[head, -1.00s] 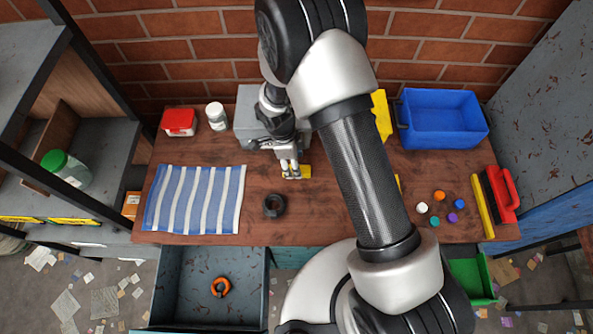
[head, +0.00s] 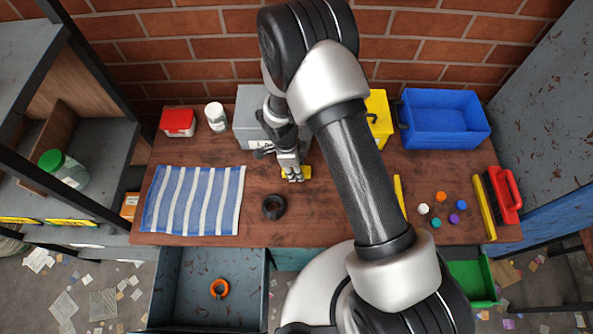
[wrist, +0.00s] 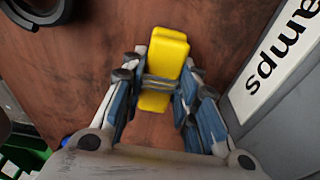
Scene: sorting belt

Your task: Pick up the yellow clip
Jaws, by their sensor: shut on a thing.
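The yellow clip (wrist: 163,62) lies between the two fingers of my gripper (wrist: 158,88) in the wrist view, with blue-grey finger pads against its sides. In the head view the clip (head: 305,172) shows on both sides of my gripper (head: 292,178), at the wooden bench top in front of a grey box. My gripper is shut on the clip. Part of the clip is hidden behind the fingers in the head view. I cannot tell whether the clip touches the bench.
A grey box (head: 256,125) stands just behind my gripper, and a black ring (head: 274,206) lies in front. A striped cloth (head: 193,200) lies to the left. A yellow box (head: 378,118) and a blue bin (head: 444,120) stand at the back right. An open drawer (head: 180,318) juts out below.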

